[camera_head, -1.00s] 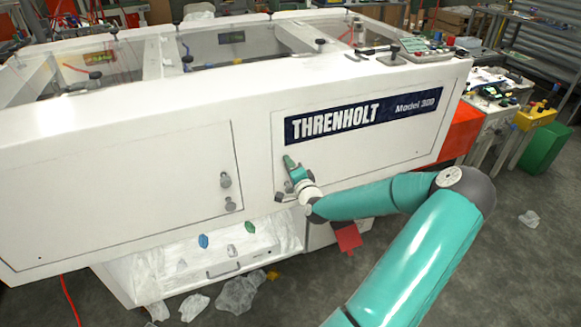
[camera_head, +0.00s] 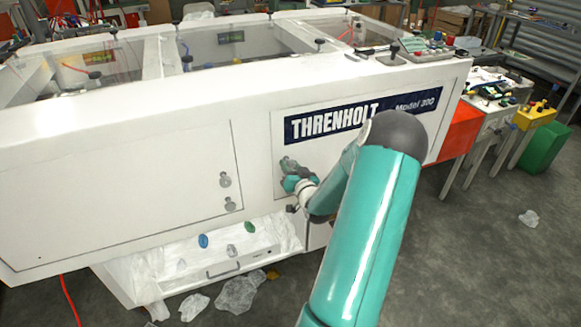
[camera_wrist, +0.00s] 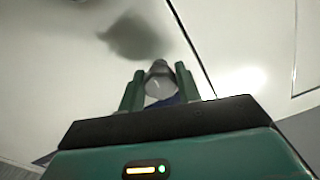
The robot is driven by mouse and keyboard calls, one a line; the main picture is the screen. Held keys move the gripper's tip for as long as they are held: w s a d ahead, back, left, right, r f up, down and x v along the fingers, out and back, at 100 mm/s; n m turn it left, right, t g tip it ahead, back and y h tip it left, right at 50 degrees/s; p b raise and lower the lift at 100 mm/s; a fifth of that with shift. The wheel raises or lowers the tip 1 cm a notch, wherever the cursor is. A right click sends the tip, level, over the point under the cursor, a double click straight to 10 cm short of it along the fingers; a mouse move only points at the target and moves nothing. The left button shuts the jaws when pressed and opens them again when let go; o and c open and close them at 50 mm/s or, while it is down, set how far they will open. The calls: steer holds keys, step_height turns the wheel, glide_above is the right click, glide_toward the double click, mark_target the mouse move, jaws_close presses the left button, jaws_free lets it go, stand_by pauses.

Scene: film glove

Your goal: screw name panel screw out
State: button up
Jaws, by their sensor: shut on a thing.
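The name panel (camera_head: 400,135) is a white plate with a dark "THRENHOLT Model 300" strip, on the front of the white machine. My gripper (camera_head: 288,179) is at the panel's left edge, below the strip. In the wrist view my gripper (camera_wrist: 160,88) has its two green fingers closed on either side of a grey screw (camera_wrist: 160,79). Whether the screw's far end is still in the panel is hidden. A grey knob-like piece (camera_head: 288,163) shows just above the gripper in the head view. A dark knob (camera_head: 291,208) sits below it.
The left panel (camera_head: 120,195) carries two grey knobs (camera_head: 225,180). Crumpled plastic (camera_head: 236,296) lies on the floor. My upper arm covers part of the name strip.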

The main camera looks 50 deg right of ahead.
steer(key=n, duration=0.5)
steer(key=shift+w+r+n, duration=0.1)
steer(key=shift+w+n, duration=0.05)
steer(key=shift+n, duration=0.25)
steer(key=n, duration=0.9)
steer(key=shift+d+n, duration=0.1)
steer(key=shift+n, duration=2.3)
steer(key=shift+d, duration=0.1)
steer(key=o, duration=1)
steer(key=shift+c, duration=0.2)
steer(key=v, duration=1.4)
